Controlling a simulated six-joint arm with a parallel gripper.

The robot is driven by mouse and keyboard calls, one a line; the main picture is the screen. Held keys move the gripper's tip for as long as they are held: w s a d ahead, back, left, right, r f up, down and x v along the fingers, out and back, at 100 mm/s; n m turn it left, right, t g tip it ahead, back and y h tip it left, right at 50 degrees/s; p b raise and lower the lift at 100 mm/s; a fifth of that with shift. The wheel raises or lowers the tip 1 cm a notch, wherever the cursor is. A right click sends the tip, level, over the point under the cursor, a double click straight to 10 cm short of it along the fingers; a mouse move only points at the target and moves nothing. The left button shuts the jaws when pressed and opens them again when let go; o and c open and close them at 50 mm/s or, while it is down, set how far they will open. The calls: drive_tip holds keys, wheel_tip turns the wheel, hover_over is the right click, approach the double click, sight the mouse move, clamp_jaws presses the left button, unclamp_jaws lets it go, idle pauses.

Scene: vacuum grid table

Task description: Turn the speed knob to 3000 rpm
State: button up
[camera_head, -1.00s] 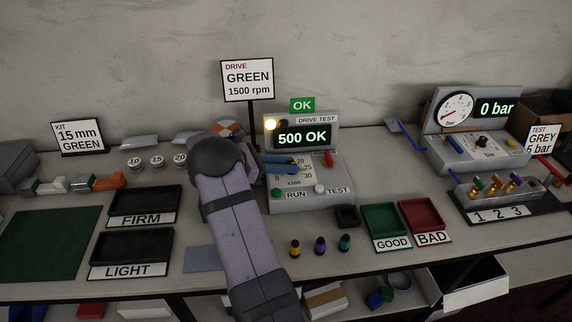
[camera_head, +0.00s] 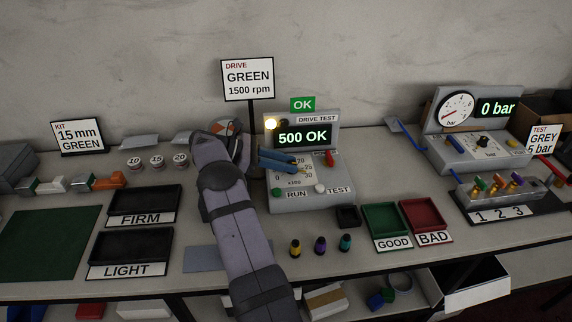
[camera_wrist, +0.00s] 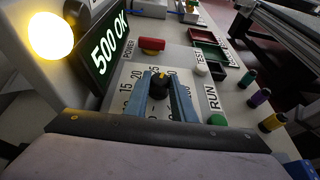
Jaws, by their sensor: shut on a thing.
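The speed knob (camera_wrist: 160,80) is black with a yellow-orange mark and stands on a white dial plate with printed numbers. My gripper (camera_wrist: 158,92) has its two blue fingers on either side of the knob, shut on it. In the head view, my gripper (camera_head: 296,164) reaches in from the left over the dial, and its fingers hide the knob. The drive test box (camera_head: 312,198) has a screen (camera_head: 303,137) that reads 500 OK. I cannot tell exactly which number the knob's mark points at.
The red power switch (camera_head: 329,158) is close behind the fingers. The green RUN button (camera_head: 276,193) and white TEST button (camera_head: 319,188) are in front. A sign (camera_head: 248,80) reads GREEN 1500 rpm. A yellow lamp (camera_head: 270,124) is lit.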

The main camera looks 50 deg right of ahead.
drive_tip(key=shift+w+d+r+m+g+y+b, duration=0.2)
drive_tip(key=shift+m+g+y+b, duration=0.15)
drive_tip(key=shift+m+y, duration=0.2)
drive_tip(key=o, duration=0.8)
drive_tip(key=shift+o, duration=1.3)
drive_tip(key=shift+s+a+f, duration=0.1)
wheel_tip(320, 180, up, 10)
drive_tip(key=p, duration=0.1)
drive_tip(key=shift+p, duration=0.4)
drive_tip(key=shift+c, duration=0.2)
